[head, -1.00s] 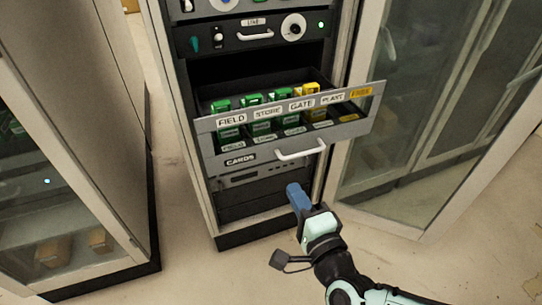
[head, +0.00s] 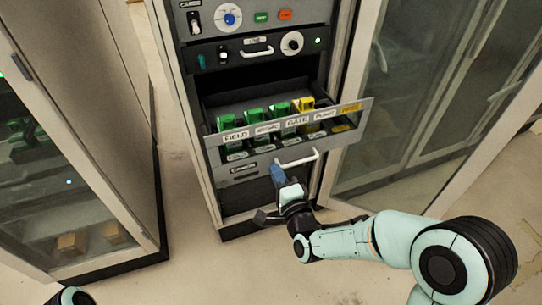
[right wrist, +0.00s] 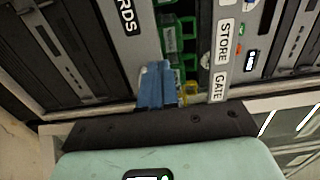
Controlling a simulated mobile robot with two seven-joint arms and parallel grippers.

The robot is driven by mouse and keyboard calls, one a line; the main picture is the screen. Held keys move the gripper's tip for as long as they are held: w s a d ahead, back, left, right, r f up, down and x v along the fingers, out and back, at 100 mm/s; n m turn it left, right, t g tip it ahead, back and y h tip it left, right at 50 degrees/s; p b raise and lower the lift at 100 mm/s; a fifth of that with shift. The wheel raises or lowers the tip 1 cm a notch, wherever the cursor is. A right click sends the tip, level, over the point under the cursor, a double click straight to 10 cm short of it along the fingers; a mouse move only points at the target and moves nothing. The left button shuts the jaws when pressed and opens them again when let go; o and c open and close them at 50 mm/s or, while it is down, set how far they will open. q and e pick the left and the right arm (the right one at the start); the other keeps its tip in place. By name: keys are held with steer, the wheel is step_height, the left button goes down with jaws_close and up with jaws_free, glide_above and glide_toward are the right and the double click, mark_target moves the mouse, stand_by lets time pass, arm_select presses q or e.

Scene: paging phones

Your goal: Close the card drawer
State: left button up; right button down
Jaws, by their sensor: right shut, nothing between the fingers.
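The card drawer (head: 265,165) stands pulled out of the middle cabinet. Its grey front bears a white handle (head: 300,159), and a label strip (head: 290,121) runs along its top. Green cards (head: 255,115) and a yellow card stand inside. My right gripper (head: 278,173) is shut and empty, its blue fingertips at the drawer front by the left end of the handle. In the right wrist view the blue fingers (right wrist: 157,85) overlap the drawer front (right wrist: 145,40); I cannot tell whether they touch it. My left gripper is out of view.
A closed black LINE unit (head: 255,53) sits above the drawer. Glass-doored cabinets stand to the left (head: 85,150) and right (head: 415,100). A glass door borders the middle cabinet's right side. Open floor (head: 188,190) lies left of the middle cabinet.

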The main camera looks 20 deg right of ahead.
mark_target(267, 154)
steer(key=w+p, duration=0.1)
steer(key=w, duration=0.3)
steer(key=shift+w+a, duration=0.1)
steer(key=shift+w, duration=0.2)
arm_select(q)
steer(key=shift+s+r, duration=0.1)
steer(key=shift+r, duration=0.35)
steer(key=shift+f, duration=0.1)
